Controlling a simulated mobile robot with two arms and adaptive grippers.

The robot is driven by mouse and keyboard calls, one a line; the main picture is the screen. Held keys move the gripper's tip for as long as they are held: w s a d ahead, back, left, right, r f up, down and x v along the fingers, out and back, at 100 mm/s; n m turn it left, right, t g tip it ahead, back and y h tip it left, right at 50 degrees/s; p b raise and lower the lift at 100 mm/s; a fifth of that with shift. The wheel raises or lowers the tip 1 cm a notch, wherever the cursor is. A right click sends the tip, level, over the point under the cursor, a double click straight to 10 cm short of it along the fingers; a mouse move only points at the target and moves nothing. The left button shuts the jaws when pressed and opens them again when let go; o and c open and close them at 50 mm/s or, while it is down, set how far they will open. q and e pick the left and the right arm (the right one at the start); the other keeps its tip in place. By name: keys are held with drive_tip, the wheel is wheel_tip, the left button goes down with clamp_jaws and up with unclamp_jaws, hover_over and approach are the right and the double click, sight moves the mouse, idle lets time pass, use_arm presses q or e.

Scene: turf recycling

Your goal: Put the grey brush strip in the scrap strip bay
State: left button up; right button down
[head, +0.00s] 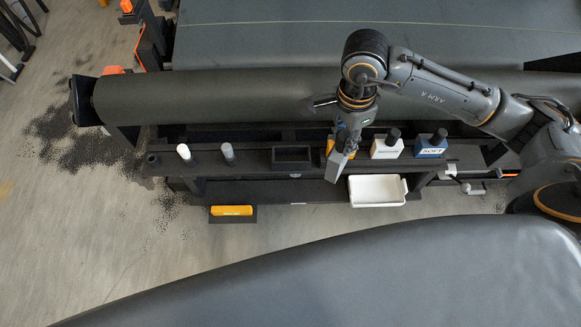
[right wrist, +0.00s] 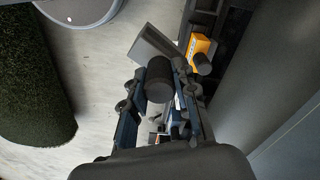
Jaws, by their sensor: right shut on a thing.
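My right gripper (head: 345,137) is shut on the dark round knob of a grey block, which I take for the grey brush strip (head: 337,165). In the right wrist view, the dark knob sits between the fingers (right wrist: 158,108) and the flat grey body (right wrist: 150,42) extends beyond it. The strip is tilted and hangs over the black rack, left of the white and blue blocks. The fingers partly hide it. No label marks the scrap strip bay; an open black box (head: 292,148) stands on the rack to the left of the strip. My left gripper is not in view.
A white block (head: 386,149) and a blue block (head: 430,151) stand on the rack. An orange block (right wrist: 199,44) is close to the held strip. A white tray (head: 377,204) and a yellow-fronted dark holder (head: 232,218) are lower. A big turf roll (head: 220,97) lies behind.

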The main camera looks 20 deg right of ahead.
drive_tip(key=m+b, duration=0.1)
drive_tip(key=m, duration=0.2)
drive_tip(key=w+d+m+b, duration=0.1)
drive_tip(key=m+b, duration=0.1)
drive_tip(key=m, duration=0.1)
drive_tip(key=w+m+b, duration=0.1)
drive_tip(key=m, duration=0.1)
drive_tip(key=shift+d+f+m+b, duration=0.15)
drive_tip(key=shift+d+m+b, duration=0.2)
drive_tip(key=shift+m, duration=0.05)
drive_tip(key=m, duration=0.2)
drive_tip(key=b, duration=0.1)
drive_tip(key=shift+w+d+r+m, duration=0.15)
drive_tip(key=shift+w+r+m, duration=0.15)
drive_tip(key=shift+m, duration=0.1)
drive_tip(key=shift+w+a+f, duration=0.1)
drive_tip(key=shift+w+a, duration=0.1)
drive_tip(key=shift+a, duration=0.1)
use_arm(q)
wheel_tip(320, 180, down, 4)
drive_tip(key=p, duration=0.2)
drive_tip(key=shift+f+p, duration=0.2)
drive_tip(key=shift+p, duration=0.15)
use_arm(e)
drive_tip(key=w+a+f, duration=0.9)
drive_tip(key=f, duration=0.3)
drive_tip(key=shift+a+f, duration=0.15)
drive_tip(key=shift+f, duration=0.2)
